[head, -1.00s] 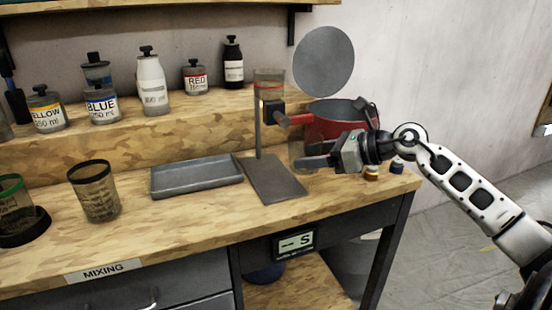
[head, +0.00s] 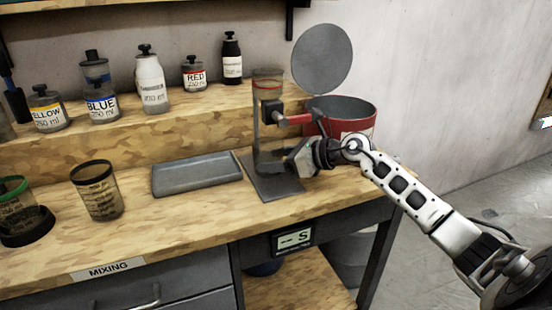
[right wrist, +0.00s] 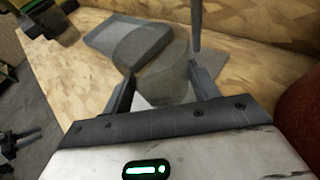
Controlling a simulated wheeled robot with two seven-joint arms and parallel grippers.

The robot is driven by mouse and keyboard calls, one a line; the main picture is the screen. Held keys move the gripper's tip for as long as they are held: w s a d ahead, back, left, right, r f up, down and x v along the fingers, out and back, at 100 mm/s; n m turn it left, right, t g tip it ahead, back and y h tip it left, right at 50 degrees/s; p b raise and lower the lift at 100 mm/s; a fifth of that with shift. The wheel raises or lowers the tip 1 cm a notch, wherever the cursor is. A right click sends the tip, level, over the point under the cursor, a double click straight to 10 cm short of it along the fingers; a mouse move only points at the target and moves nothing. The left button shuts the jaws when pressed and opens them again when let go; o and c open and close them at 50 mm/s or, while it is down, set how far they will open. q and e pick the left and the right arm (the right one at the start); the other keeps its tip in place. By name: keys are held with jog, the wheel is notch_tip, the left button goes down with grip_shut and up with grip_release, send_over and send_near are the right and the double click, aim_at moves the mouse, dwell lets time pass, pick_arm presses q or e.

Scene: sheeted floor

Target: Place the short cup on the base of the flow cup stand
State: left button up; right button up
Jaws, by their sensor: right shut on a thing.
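The flow cup stand has a dark flat base (head: 285,190), an upright post (head: 257,130) and a clear flow cup with red bands (head: 268,85) at the top. My right gripper (head: 290,160) reaches in from the right, low over the base and under the stand's side arm. It is shut on the short cup (head: 268,163), a see-through grey cup that is faint in the head view. In the right wrist view the short cup (right wrist: 165,80) sits between the fingers, over the stand base (right wrist: 212,65). I cannot tell whether its bottom touches the base.
A grey tray (head: 197,175) lies left of the stand. A clear cup with a black rim (head: 96,190) stands farther left. A red pot (head: 352,120) is close behind the right gripper. Labelled bottles line the raised shelf. The bench front between cup and stand is clear.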

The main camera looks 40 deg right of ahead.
jog(key=shift+f, duration=0.1)
jog(key=o, duration=1)
jog(key=shift+o, duration=0.2)
